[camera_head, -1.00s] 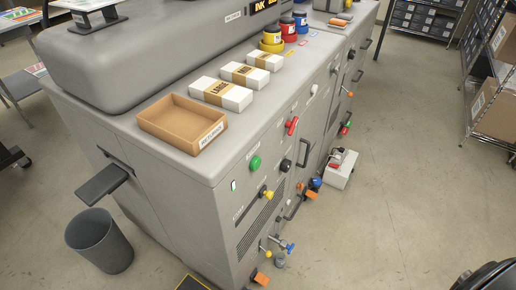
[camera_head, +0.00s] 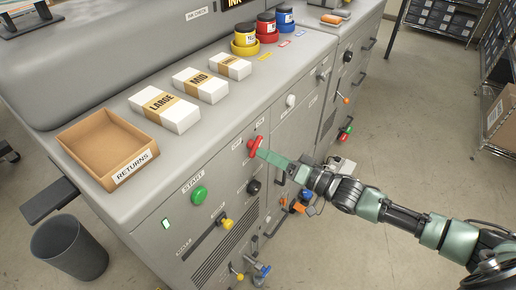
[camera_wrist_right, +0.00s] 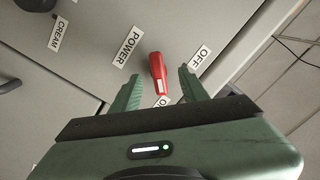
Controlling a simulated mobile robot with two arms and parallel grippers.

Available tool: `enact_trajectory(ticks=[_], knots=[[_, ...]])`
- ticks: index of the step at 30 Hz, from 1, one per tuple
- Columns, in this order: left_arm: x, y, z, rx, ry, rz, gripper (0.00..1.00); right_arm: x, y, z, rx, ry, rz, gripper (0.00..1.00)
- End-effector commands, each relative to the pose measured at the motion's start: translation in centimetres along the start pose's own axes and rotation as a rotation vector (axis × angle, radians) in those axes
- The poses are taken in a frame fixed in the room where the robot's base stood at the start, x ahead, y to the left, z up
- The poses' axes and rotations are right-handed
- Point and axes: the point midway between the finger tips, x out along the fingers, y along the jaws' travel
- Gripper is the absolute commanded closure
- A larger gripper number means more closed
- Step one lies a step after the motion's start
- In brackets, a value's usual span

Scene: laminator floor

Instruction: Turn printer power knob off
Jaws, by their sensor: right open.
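In the right wrist view the red knob (camera_wrist_right: 156,66) stands between a POWER label (camera_wrist_right: 128,47) and an OFF label (camera_wrist_right: 198,58). Its lower end, with a pale mark, points toward another label (camera_wrist_right: 162,101), partly hidden, of which an O shows. My right gripper (camera_head: 266,155) is at the knob in the head view. In the wrist view its open green fingers (camera_wrist_right: 161,78) are on either side of the knob, with gaps showing. My left gripper is out of view.
A green START button (camera_head: 198,194), a black knob (camera_head: 254,187) and a yellow knob (camera_head: 226,223) are on the same front. A RETURNS tray (camera_head: 98,150), white boxes (camera_head: 166,110) and ink jars stand on top.

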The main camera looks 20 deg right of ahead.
Motion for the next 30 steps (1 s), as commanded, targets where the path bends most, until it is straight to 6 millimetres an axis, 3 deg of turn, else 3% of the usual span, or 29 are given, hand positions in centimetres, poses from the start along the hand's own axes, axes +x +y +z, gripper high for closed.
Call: enact_trajectory(ticks=[7,18,23,30], knots=[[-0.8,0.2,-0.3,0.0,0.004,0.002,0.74,3.5,0.0,-0.1,-0.002,0.001,0.001,0.56],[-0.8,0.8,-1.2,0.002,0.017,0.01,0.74,4.2,0.1,0.0,-0.003,-0.001,0.003,0.56],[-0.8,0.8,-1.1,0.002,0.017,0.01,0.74,4.1,0.1,0.0,-0.003,-0.001,0.003,0.97],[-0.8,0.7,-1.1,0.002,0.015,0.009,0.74,4.1,0.1,0.0,-0.01,-0.001,0.003,1.0]])
